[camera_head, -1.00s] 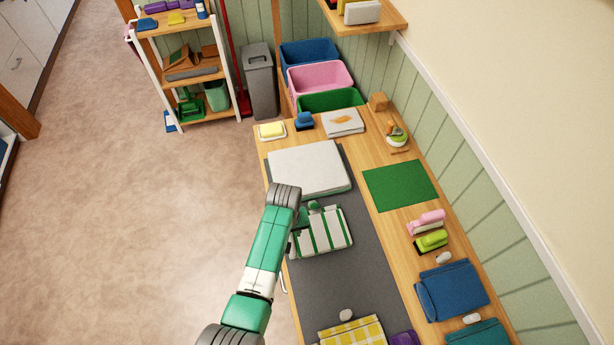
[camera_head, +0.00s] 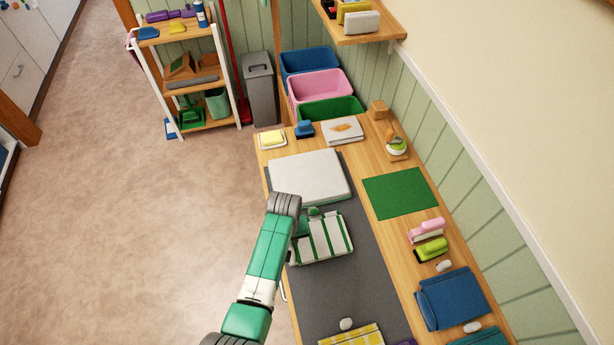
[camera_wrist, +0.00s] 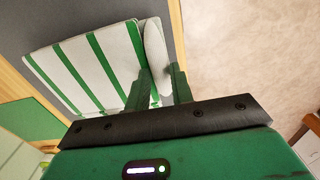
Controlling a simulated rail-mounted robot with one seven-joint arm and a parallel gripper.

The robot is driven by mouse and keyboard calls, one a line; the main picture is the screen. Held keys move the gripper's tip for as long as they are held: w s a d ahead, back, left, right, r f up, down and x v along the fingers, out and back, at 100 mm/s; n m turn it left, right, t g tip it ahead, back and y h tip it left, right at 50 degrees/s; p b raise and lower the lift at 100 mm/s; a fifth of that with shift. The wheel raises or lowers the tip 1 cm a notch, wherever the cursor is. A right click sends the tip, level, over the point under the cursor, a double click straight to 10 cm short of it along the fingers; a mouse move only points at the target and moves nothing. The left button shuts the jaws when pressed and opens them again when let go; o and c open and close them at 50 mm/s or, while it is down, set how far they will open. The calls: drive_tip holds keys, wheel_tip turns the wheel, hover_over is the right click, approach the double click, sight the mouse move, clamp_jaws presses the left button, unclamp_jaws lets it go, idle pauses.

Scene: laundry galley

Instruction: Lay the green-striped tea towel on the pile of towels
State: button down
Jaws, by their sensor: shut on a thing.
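The green-striped tea towel (camera_head: 325,238) is white with green bars and folded into a rectangle. It is over the grey mat, just in front of the pile; I cannot tell if it is lifted. My gripper (camera_head: 310,213) is at its far left edge. In the wrist view the fingers (camera_wrist: 158,84) are closed on a white rounded part at the edge of the towel (camera_wrist: 88,65). The pile of towels (camera_head: 308,174) looks like a pale folded stack with a thin green line along its near edge, at the mat's far end.
The grey mat (camera_head: 345,290) is bare in front of the towel. A yellow checked towel (camera_head: 352,337) lies nearer. Right are a green mat (camera_head: 400,193), brushes (camera_head: 428,240) and a blue towel (camera_head: 452,297). A butter-yellow block on a dish (camera_head: 272,138) stands beyond the pile.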

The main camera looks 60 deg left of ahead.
wheel_tip(320, 180, up, 9)
drive_tip(key=p, duration=0.7)
drive_tip(key=shift+p, duration=0.4)
